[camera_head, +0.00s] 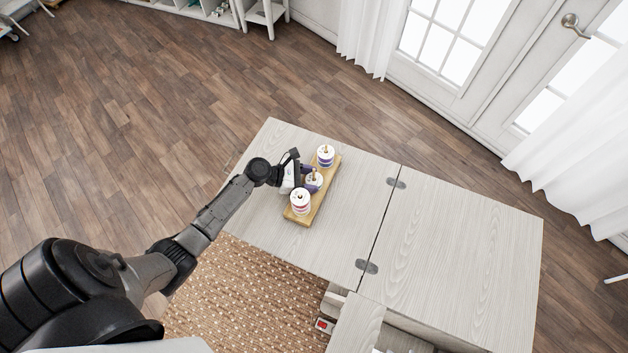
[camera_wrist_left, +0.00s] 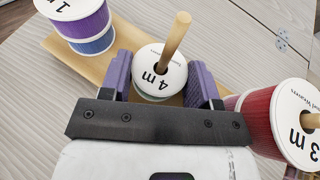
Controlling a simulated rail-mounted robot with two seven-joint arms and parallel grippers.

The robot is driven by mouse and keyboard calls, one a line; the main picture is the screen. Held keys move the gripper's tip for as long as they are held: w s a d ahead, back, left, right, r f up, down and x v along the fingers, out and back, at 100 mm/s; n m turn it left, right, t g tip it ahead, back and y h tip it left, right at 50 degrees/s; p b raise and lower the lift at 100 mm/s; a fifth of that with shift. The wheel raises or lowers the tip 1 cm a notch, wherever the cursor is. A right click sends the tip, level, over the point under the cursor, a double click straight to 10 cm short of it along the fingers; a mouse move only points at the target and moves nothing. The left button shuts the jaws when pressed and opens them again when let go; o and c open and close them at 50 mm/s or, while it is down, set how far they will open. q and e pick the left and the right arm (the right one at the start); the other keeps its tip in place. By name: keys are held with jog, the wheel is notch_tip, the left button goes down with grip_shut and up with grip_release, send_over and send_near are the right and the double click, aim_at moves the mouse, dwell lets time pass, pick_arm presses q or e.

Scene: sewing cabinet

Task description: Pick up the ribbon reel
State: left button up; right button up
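Three ribbon reels stand in a row on a wooden pegged board (camera_head: 331,181). The middle reel (camera_head: 314,184) has a white top marked "4 m" (camera_wrist_left: 150,80), with a wooden peg rising through its centre. My left gripper (camera_head: 299,178) reaches it from the left, and its purple-padded fingers (camera_wrist_left: 160,85) stand on either side of that reel, very close to its edges. I cannot tell whether they press on it. A reel with a purple and blue side (camera_wrist_left: 85,30) is at one end, and a red-sided reel (camera_wrist_left: 262,118) marked "3 m" at the other. My right gripper is out of view.
The board rests on a pale wood-grain cabinet top (camera_head: 345,235), with a hinged leaf (camera_head: 460,260) free of objects to the right. The end reels stand close outside my left fingers; the red one is nearly against the right-hand finger. A woven rug (camera_head: 250,300) lies below.

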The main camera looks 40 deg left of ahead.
aim_at(310, 180)
pick_arm(q)
jog(key=shift+c, duration=0.9)
jog(key=shift+r, duration=0.15)
jog(key=shift+r+p, duration=0.35)
jog(key=shift+r, duration=0.35)
notch_tip(310, 180, up, 16)
jog(key=p, duration=0.4)
jog(key=shift+r+p, duration=0.15)
jog(key=shift+p, duration=0.15)
